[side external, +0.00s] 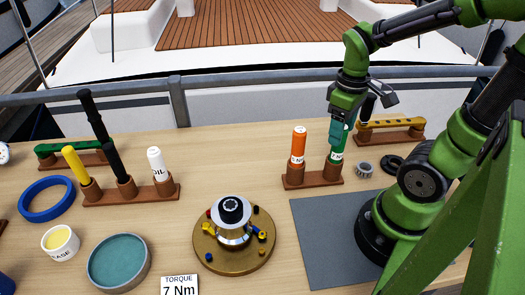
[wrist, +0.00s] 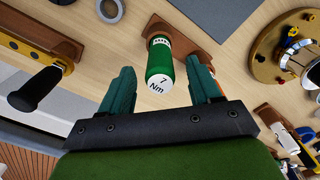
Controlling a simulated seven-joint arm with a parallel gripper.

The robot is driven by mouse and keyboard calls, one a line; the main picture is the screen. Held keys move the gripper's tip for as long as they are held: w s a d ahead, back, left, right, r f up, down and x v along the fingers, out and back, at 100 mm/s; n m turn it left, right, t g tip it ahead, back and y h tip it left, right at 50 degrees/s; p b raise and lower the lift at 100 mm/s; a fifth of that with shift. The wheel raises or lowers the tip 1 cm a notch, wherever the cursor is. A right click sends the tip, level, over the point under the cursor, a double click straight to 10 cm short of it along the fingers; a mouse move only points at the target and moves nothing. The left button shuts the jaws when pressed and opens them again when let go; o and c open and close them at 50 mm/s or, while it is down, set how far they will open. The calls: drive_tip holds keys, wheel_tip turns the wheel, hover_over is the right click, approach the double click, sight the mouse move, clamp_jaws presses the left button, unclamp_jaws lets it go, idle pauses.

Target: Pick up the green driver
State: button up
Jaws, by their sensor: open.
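The green driver (side external: 337,162) stands upright in a brown wooden holder (side external: 312,182), to the right of an orange driver (side external: 298,148). In the wrist view the green driver (wrist: 160,62) shows its white end marked "7 Nm" facing the camera. My gripper (side external: 338,138) is over the green driver, pointing down, with its teal fingers around the upper end. In the wrist view my gripper (wrist: 160,78) is open, one finger on each side of the driver, with a visible gap on both sides. The driver's lower end is hidden in the holder.
A brass disc with a silver hub (side external: 233,234) and a card reading "TORQUE 7 Nm" (side external: 180,285) lie front centre. A grey mat (side external: 325,240) is at right. A rack with a yellow tool (side external: 390,124) stands behind; bottles, a blue ring (side external: 46,199) and tubs fill the left.

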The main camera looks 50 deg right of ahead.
wheel_tip(320, 180, down, 2)
drive_tip(key=shift+f, duration=0.1)
clamp_jaws()
idle(0.4)
